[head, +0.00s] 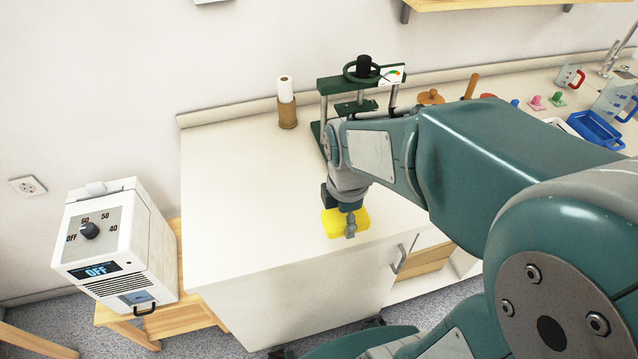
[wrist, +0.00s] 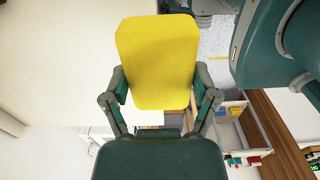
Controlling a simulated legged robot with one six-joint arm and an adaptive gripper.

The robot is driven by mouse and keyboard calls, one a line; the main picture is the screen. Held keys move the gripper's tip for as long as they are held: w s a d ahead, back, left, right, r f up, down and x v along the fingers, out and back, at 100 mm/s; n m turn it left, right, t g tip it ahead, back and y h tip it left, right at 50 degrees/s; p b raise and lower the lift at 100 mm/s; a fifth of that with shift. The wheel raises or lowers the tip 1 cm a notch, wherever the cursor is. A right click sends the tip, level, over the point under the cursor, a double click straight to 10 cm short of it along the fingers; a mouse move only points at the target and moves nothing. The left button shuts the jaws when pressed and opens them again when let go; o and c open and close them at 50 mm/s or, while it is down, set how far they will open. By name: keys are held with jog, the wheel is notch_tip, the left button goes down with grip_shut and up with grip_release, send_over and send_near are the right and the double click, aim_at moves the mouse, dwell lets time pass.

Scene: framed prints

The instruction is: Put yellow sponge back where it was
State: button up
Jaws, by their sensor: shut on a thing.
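The yellow sponge (head: 333,222) is held at the end of my arm, by the front edge of the white counter in the head view. In the wrist view the sponge (wrist: 156,60) is a plain yellow block between the two fingers. My gripper (head: 349,222) is shut on it, with a finger pressing each side in the wrist view (wrist: 158,88). I cannot tell for sure whether the sponge is touching the counter or held above it. My arm hides part of the counter behind and to the right.
The white counter (head: 235,190) is clear on its left. A green press (head: 362,85) and a brown holder with a white roll (head: 287,105) stand at its back. A blue tray (head: 597,130) and jugs are far right. A white heater-like box (head: 115,245) stands lower left.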

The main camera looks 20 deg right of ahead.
jog(key=w+f, duration=0.4)
jog(key=w, duration=0.1)
jog(key=w+f, duration=0.2)
jog(key=w, duration=0.1)
jog(key=shift+d+f, duration=0.2)
jog(key=shift+f, duration=0.1)
jog(key=shift+w+f, duration=0.65)
jog(key=shift+f, duration=0.05)
jog(key=shift+s+f, duration=0.1)
jog(key=shift+f, duration=1.3)
jog(key=shift+f, duration=0.1)
jog(key=o, duration=0.9)
jog(key=shift+o, duration=0.3)
